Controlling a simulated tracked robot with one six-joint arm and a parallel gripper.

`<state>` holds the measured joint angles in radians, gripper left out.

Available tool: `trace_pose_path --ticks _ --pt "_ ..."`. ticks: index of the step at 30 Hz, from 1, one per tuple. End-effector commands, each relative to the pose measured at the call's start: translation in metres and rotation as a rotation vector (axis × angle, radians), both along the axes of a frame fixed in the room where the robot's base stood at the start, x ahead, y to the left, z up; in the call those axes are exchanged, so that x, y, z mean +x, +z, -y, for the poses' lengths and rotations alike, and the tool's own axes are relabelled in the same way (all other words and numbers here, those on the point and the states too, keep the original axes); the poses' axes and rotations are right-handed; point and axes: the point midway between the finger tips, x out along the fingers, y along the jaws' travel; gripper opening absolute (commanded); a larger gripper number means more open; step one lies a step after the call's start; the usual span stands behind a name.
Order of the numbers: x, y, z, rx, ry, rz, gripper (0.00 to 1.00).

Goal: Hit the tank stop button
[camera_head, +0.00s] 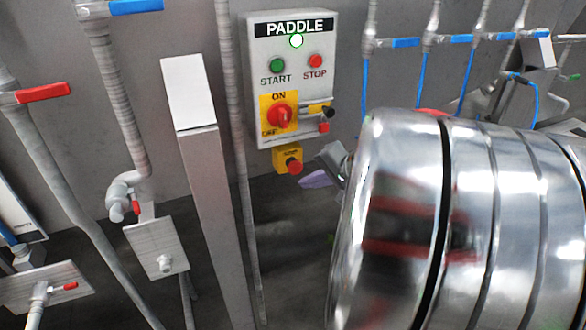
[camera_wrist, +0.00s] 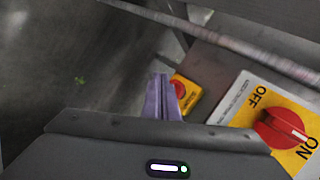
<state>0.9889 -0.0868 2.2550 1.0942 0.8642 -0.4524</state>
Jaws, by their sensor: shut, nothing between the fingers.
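A small yellow box (camera_head: 282,153) with a red mushroom button (camera_head: 293,166) hangs under the grey panel marked PADDLE (camera_head: 296,26). Its label is too small to read. In the wrist view the box (camera_wrist: 190,99) and its red button (camera_wrist: 178,88) show just beyond and right of the fingers. The panel also carries a red STOP button (camera_head: 315,61). My gripper (camera_head: 308,181) has its purple fingers together, empty, just lower right of the yellow box. The fingers (camera_wrist: 160,96) partly cover the box in the wrist view. I cannot tell whether they touch it.
The panel also has a green START button (camera_head: 278,66) and a red ON/OFF rotary switch (camera_head: 281,115). A large shiny steel drum (camera_head: 395,200) fills the right. A grey post (camera_head: 207,200) and several pipes with red or blue handles stand at the left.

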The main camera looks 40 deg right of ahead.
Motion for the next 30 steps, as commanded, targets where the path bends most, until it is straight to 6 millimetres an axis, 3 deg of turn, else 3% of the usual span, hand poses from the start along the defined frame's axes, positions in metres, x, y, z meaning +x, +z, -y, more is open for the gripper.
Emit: trace_pose_path --ticks 12,30 --pt "-0.027 0.0 -0.007 -0.001 -0.001 0.001 0.0" --pt "-0.028 0.0 -0.008 0.0 0.0 0.0 0.0"
